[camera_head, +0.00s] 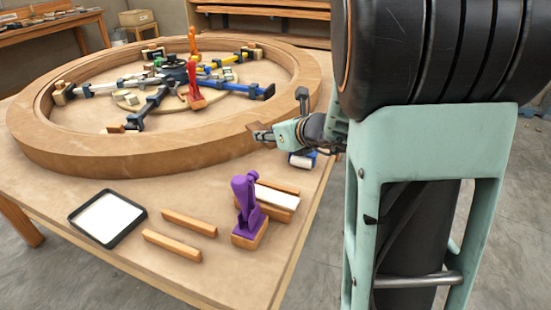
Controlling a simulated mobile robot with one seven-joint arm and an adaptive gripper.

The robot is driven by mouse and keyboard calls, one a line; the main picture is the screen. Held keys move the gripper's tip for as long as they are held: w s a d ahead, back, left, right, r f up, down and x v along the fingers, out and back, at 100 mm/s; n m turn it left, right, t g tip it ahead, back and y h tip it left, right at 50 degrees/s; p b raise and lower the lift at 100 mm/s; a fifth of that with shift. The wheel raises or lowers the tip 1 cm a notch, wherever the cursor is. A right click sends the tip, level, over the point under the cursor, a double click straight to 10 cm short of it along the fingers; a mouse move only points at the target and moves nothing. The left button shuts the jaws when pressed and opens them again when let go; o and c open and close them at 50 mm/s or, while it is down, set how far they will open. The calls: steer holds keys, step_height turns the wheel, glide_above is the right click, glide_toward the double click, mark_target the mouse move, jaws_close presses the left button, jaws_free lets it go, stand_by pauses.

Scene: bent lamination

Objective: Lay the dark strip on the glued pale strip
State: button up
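My gripper (264,136) is at the ring's right front side, above the table and beyond the white-topped strip. A small dark brown piece, seemingly the dark strip (257,127), shows between its fingertips; most of it is hidden or seen end-on. The glued pale strip (277,198) has a white top and lies between two wooden rails at the table's right side. A purple clamp (243,200) on a wooden block stands at its left end and hides part of it. The dark strip and the pale strip are apart.
A large wooden ring (130,155) with several clamps inside fills the table's back. A black tray (80,236) with white content and two loose wooden bars (172,245) (190,222) lie at the front. A blue-and-white roller (301,160) lies below my gripper.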

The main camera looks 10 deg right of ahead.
mark_target(284, 200)
steer(key=s+n+g+y, duration=0.1)
steer(key=s+n, duration=0.1)
steer(key=s, duration=0.3)
steer(key=s+n+g+y, duration=0.1)
steer(key=s+n+y, duration=0.1)
steer(key=s, duration=0.2)
steer(key=s+n+g+y, duration=0.2)
steer(key=s, duration=0.3)
steer(key=shift+s+f+p, duration=0.3)
steer(key=shift+s, duration=0.05)
step_height(284, 200, down, 5)
steer(key=b, duration=0.5)
steer(key=shift+f+b, duration=0.4)
steer(key=shift+f, duration=0.35)
steer(key=shift+s, duration=0.1)
steer(key=shift+f+p, duration=0.2)
steer(key=shift+p, duration=0.1)
stand_by(0.4)
steer(key=o, duration=1.2)
steer(key=shift+o, duration=0.5)
